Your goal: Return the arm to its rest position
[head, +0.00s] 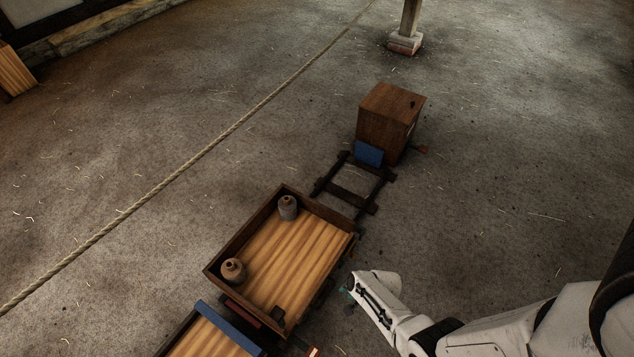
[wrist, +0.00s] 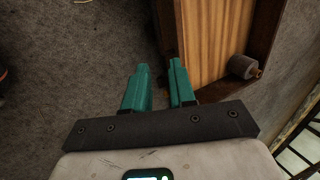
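My arm comes in from the lower right of the head view. My gripper (head: 346,289) is beside the right edge of a wooden cart (head: 300,250), mostly hidden behind my wrist there. In the wrist view my gripper (wrist: 163,82) shows two teal fingers with a gap between them and nothing held. The cart's planked bed and dark side wall (wrist: 181,25) lie just beyond and to the right of the fingers. I cannot tell the exact height of the fingers.
A second cart (head: 205,338) is at the bottom. A rope (head: 170,180) crosses the left. The right floor is clear.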

